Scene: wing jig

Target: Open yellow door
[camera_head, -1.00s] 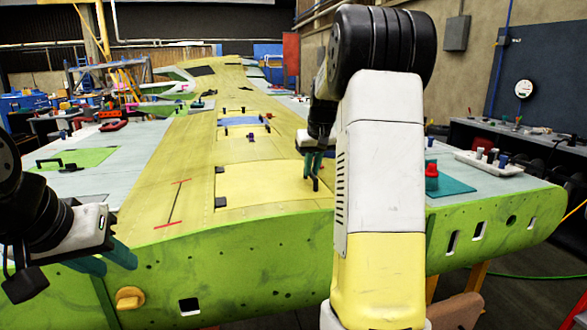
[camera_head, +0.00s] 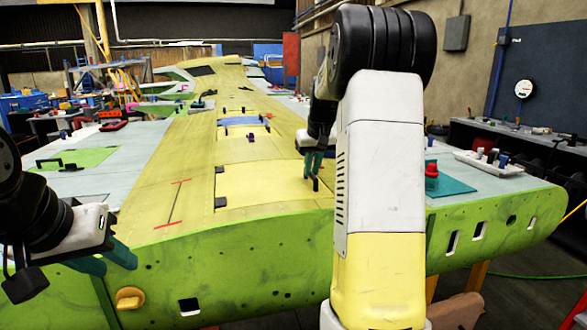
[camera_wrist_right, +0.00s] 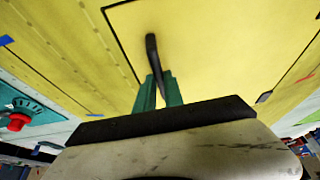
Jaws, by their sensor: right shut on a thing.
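The yellow door (camera_head: 262,185) is a flat panel on top of the wing, with dark hinges on its left edge. It lies flush with the wing surface and looks closed. It also shows in the right wrist view (camera_wrist_right: 215,40). A black handle (camera_wrist_right: 152,48) stands up from the door near its right edge. My right gripper (camera_head: 313,180) is at that handle, and its green fingers (camera_wrist_right: 160,92) are shut on it. My left gripper (camera_head: 122,256) is at the lower left by the wing's front edge, away from the door; its finger gap is not clear.
A teal mat with a red knob (camera_head: 431,178) and a white tray (camera_head: 490,163) lie on the right of the wing. A green panel with a black handle (camera_head: 60,163) is on the left. A smaller hatch (camera_head: 240,122) is farther back.

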